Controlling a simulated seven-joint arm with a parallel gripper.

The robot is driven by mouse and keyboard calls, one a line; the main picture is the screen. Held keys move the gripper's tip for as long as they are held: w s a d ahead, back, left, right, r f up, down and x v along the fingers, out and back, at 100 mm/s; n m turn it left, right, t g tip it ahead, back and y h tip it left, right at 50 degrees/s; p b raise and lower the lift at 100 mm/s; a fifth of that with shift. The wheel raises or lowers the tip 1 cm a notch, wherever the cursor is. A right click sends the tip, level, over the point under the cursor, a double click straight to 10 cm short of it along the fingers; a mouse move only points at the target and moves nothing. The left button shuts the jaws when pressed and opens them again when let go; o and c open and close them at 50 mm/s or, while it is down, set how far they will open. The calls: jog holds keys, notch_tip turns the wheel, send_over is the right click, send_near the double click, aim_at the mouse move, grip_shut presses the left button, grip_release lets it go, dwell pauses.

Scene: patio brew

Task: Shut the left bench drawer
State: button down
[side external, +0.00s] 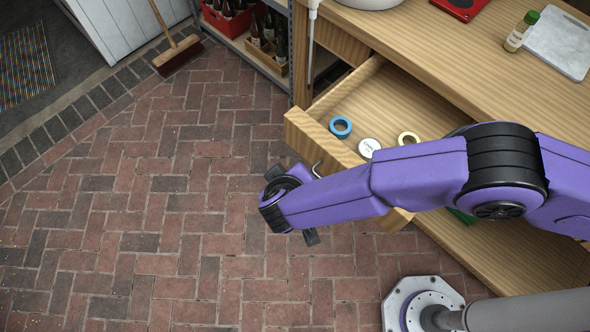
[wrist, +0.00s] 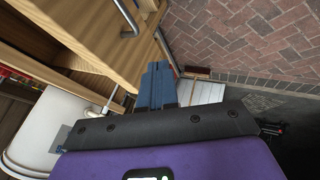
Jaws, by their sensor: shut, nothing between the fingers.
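The left bench drawer (side external: 298,127) is wooden and stands pulled out from the bench in the side view. A bent metal handle (side external: 316,170) is on its front; the handle (wrist: 126,20) also shows at the top of the wrist view. A blue ring (side external: 340,127), a white round piece (side external: 369,147) and a cream ring (side external: 408,139) lie inside. My gripper (side external: 274,172) is outside the drawer, in front of its front panel, and my forearm covers part of that panel. In the wrist view the fingers (wrist: 157,72) are shut together and empty. Whether they touch the panel cannot be told.
The bench top (side external: 440,60) carries a green-capped jar (side external: 521,31) and a pale board (side external: 559,42). A rack with bottles (side external: 268,30) stands beyond the drawer. A broom (side external: 178,55) leans farther left. The brick floor (side external: 150,220) is clear.

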jog(key=shift+w+d+f, duration=0.55)
jog(key=shift+w+f, duration=0.45)
jog(key=shift+w, duration=0.25)
jog(key=shift+w+d+f, duration=0.6)
jog(key=shift+w+f, duration=0.35)
jog(key=shift+w, duration=0.25)
jog(key=shift+w+d+f, duration=0.55)
jog(key=shift+w+f, duration=0.45)
jog(key=shift+w, duration=0.25)
send_over(376, 106)
